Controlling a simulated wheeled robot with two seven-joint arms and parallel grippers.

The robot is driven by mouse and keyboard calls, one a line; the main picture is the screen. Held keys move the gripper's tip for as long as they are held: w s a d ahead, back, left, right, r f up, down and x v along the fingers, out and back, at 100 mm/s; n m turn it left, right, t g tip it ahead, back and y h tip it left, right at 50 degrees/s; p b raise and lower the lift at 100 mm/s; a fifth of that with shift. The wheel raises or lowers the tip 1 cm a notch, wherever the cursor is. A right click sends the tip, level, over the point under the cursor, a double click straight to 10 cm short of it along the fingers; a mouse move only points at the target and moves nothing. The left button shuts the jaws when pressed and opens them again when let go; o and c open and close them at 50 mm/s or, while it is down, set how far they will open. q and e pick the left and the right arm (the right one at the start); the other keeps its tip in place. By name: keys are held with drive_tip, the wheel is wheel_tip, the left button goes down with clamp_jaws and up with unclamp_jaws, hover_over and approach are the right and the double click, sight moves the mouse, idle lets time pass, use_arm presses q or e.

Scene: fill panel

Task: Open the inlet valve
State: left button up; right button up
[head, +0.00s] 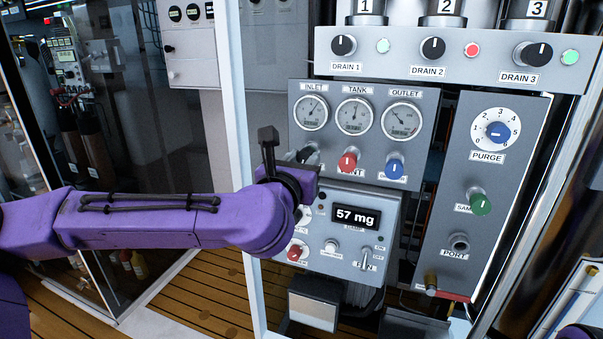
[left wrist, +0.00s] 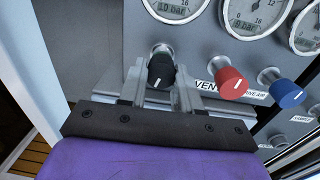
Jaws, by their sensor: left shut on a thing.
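The inlet valve is a black knob (head: 306,155) with a white pointer line, below the INLET gauge (head: 311,112) on the grey panel. My left gripper (head: 300,165) is at this knob in the head view, and its wrist partly hides it. In the left wrist view the black knob (left wrist: 161,70) sits between the two fingers of my left gripper (left wrist: 165,85), which is shut on it. Its pointer line looks roughly upright there. The inlet gauge (left wrist: 176,8) shows only its lower part in that view. My right gripper is not in view.
A red vent knob (head: 347,161) and a blue knob (head: 394,166) stick out close to the right. Below is a box with a display (head: 356,217) reading 57 mg. A white frame post (head: 238,130) stands left of the panel. A purge dial (head: 497,131) is farther right.

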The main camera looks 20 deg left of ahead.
use_arm(q)
drive_tip(key=shift+n+b, duration=0.75)
drive_tip(key=shift+n, duration=0.15)
drive_tip(key=n+b, duration=1.1)
drive_tip(key=b, duration=0.1)
drive_tip(key=shift+g, duration=0.3)
drive_tip(key=shift+r+n+h+b, duration=0.3)
drive_tip(key=shift+n+h+b, duration=0.1)
drive_tip(key=shift+n+b, duration=0.95)
drive_tip(key=o, duration=1)
drive_tip(key=shift+o, duration=0.2)
drive_tip(key=shift+d, duration=0.1)
drive_tip(key=shift+f, duration=0.1)
